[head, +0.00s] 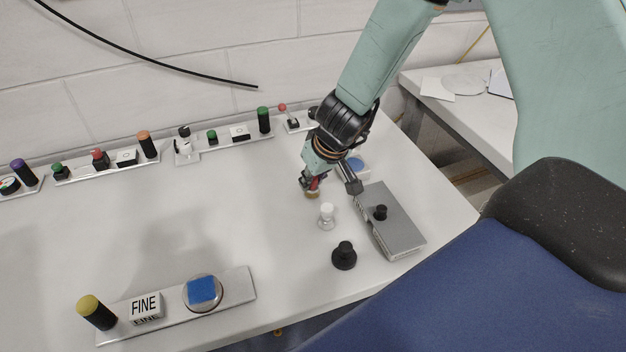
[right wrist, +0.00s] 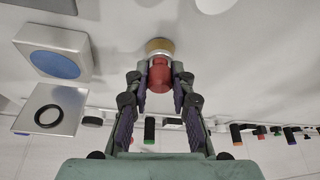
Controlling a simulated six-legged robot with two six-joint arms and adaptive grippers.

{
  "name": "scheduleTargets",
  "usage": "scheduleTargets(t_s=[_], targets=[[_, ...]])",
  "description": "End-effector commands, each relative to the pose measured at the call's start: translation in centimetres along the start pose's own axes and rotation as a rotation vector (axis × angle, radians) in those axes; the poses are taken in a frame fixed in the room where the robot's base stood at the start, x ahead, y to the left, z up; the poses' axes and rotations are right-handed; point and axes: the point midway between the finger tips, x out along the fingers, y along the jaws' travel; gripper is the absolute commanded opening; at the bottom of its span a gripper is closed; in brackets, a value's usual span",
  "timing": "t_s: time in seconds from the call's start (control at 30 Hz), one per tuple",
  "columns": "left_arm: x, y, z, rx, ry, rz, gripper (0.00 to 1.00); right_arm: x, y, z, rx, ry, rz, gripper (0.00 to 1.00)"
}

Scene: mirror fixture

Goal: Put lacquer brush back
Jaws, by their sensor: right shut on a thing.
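The lacquer brush, as I take it, is a red-handled piece (head: 314,184) with a tan end. My right gripper (head: 318,181) is shut on it over the white table, left of the grey box. In the right wrist view the red body (right wrist: 159,77) is between the fingertips (right wrist: 163,84), its tan end (right wrist: 158,45) pointing away. I cannot tell whether that end touches the table. A small white-topped clear piece (head: 326,216) stands just in front of the gripper. My left gripper is not in view.
A grey box (head: 401,230) with a black knob and a black knobbed piece (head: 344,257) stand front right. A white block with a blue disc (right wrist: 56,64) is beside the gripper. Rails with coloured cylinders line the wall. A "FINE" block (head: 146,306) sits front left. The table's middle is clear.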

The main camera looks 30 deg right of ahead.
Motion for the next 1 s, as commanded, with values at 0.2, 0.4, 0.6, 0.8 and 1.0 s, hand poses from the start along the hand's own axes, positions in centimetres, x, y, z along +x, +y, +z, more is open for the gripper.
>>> scheduleTargets(t_s=[0.2, 0.4, 0.6, 0.8, 1.0], targets=[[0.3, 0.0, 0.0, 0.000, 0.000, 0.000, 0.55, 0.4, 0.0, 0.2, 0.000, 0.000, 0.000, 0.00], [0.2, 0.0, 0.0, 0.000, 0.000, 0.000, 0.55, 0.3, 0.0, 0.1, 0.000, 0.000, 0.000, 0.37], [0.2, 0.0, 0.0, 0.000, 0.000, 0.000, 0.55, 0.3, 0.0, 0.1, 0.000, 0.000, 0.000, 0.45], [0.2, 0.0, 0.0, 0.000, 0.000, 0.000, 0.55, 0.2, 0.0, 0.1, 0.000, 0.000, 0.000, 0.45], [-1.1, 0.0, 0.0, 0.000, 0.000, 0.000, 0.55, -1.4, 0.0, -0.2, 0.002, 0.001, 0.000, 0.45]])
